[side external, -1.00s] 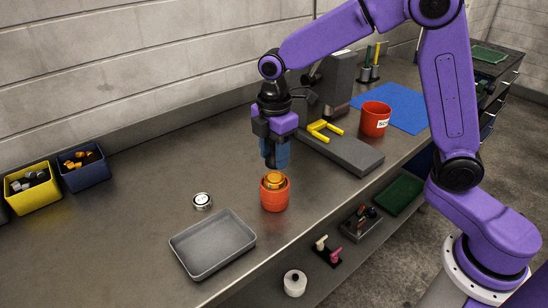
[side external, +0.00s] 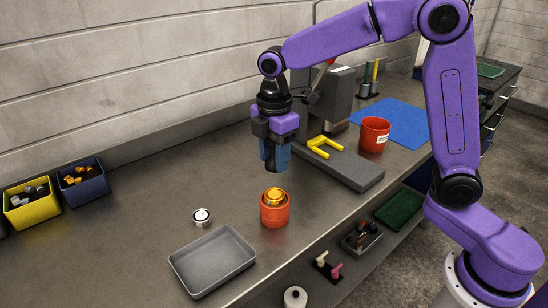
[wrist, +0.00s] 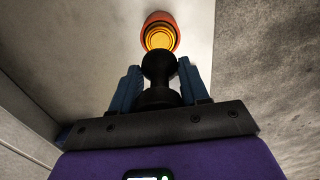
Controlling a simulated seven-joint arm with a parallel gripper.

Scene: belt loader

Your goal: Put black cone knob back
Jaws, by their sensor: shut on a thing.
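My gripper (side external: 276,166) points down above the orange-red cup (side external: 274,215), clear of its rim. In the wrist view my gripper (wrist: 160,88) has its blue fingers shut on a black knob (wrist: 158,68) with a rounded end and a narrower waist. Its full shape is partly hidden by the fingers, and the side view does not show it clearly. The cup, with nested yellow-orange rings inside, also shows beyond the knob in the wrist view (wrist: 160,18). A small dark rack (side external: 328,269) on the lower shelf holds a cream knob (side external: 321,258) and a pink knob (side external: 337,271).
A grey tray (side external: 213,284) and a round silver piece (side external: 202,216) lie left of the cup. A grey platform with a yellow fork (side external: 324,147) and a red container (side external: 374,133) stand behind right. Yellow and blue bins (side external: 31,207) are far left. A white jar (side external: 295,298) is below.

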